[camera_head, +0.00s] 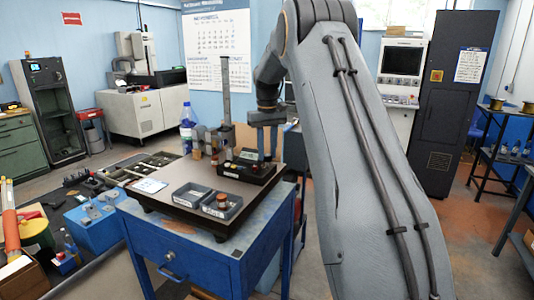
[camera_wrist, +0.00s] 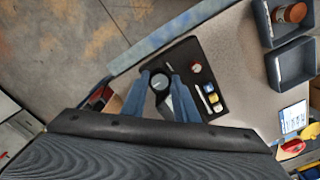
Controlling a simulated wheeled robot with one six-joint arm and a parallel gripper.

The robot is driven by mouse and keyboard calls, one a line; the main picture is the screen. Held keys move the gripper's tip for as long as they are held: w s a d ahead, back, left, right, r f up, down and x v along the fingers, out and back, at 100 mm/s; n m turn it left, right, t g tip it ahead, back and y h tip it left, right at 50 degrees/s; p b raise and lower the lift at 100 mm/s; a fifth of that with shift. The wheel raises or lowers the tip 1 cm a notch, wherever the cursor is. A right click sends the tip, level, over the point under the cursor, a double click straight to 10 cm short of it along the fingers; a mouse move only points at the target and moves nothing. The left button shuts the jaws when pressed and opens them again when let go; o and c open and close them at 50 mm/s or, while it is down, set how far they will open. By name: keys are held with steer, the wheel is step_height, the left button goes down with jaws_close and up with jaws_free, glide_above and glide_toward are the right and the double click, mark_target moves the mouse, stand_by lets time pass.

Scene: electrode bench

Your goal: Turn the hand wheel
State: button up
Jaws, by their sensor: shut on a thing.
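The hand wheel (camera_wrist: 160,82) is a small round black dial with a grey face at one end of the box in the wrist view. My gripper (camera_wrist: 160,78) points down with its two blue-grey fingers on either side of the wheel, shut on it. In the head view my gripper (camera_head: 266,153) stands over the right end of the box and hides the wheel.
Two dark trays stand at the bench's front: an empty one (camera_head: 181,201) and one (camera_head: 234,212) holding a copper-coloured round piece (camera_head: 222,201). A white card (camera_head: 148,186) lies left. A bottle (camera_head: 187,120) and a tall post (camera_head: 225,90) stand behind the box.

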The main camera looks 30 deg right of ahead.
mark_target(267, 155)
steer(key=m, duration=0.4)
steer(key=shift+m+b, duration=0.3)
steer(key=shift+b, duration=0.05)
steer(key=m, duration=0.5)
steer(key=shift+r+m+b, duration=0.1)
steer(key=shift+m+b, duration=0.2)
steer(key=m, duration=0.5)
steer(key=shift+b, duration=0.3)
steer(key=m, duration=0.5)
steer(key=shift+w+m, duration=0.1)
steer(key=shift+m, duration=0.2)
steer(key=o, duration=1.1)
steer(key=shift+r+b, duration=1.45)
steer(key=shift+r, duration=2.45)
